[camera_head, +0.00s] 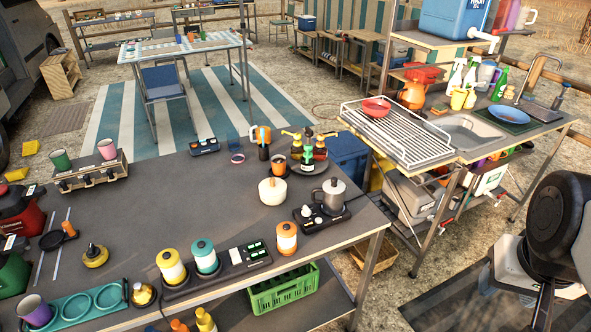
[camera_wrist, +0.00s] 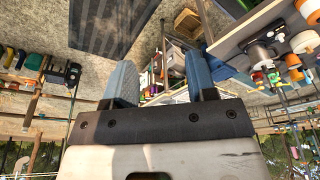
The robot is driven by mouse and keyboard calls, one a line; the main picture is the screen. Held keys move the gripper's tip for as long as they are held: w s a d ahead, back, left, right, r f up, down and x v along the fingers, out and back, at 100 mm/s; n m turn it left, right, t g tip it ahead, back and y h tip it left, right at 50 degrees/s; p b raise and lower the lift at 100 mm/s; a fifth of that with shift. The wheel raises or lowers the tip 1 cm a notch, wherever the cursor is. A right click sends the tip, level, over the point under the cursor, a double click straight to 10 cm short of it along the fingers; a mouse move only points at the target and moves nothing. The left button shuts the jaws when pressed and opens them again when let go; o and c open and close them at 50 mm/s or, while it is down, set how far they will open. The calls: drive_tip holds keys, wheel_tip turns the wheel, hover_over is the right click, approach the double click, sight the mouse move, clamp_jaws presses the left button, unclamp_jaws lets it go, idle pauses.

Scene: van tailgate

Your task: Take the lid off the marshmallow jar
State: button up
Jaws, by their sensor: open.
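A squat cream jar (camera_head: 272,192) with a small knob on its lid stands upright on the grey table (camera_head: 200,205), left of the grey kettle (camera_head: 329,195). It looks like the marshmallow jar, but I can read no label. Its lid is on and its contents are hidden. My gripper (camera_wrist: 162,82) is open and empty in the wrist view, its two fingers wide apart. It is well away from the jar, off the table's right side. A pale round thing (camera_wrist: 305,42) at the wrist view's right edge may be the same jar.
Pump bottles (camera_head: 308,150) stand behind the jar. A sink counter with a white rack (camera_head: 397,135) is at the right. Bare tabletop lies left of the jar.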

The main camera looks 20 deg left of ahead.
drive_tip(key=w+a+r+m, duration=0.15)
drive_tip(key=w+a, duration=0.25)
drive_tip(key=w, duration=0.4)
drive_tip(key=w+a+r+m, duration=0.1)
drive_tip(key=w+a+m, duration=0.1)
drive_tip(key=w+a, duration=0.4)
drive_tip(key=m+g+y, duration=0.1)
drive_tip(key=m+g, duration=0.2)
drive_tip(key=m, duration=0.7)
hover_over(273, 179)
wheel_tip(273, 179, down, 19)
drive_tip(key=shift+d+r, duration=0.2)
drive_tip(key=shift+d, duration=0.2)
drive_tip(key=shift+f, duration=0.1)
drive_tip(key=shift+a+f, duration=0.15)
drive_tip(key=shift+f, duration=1.05)
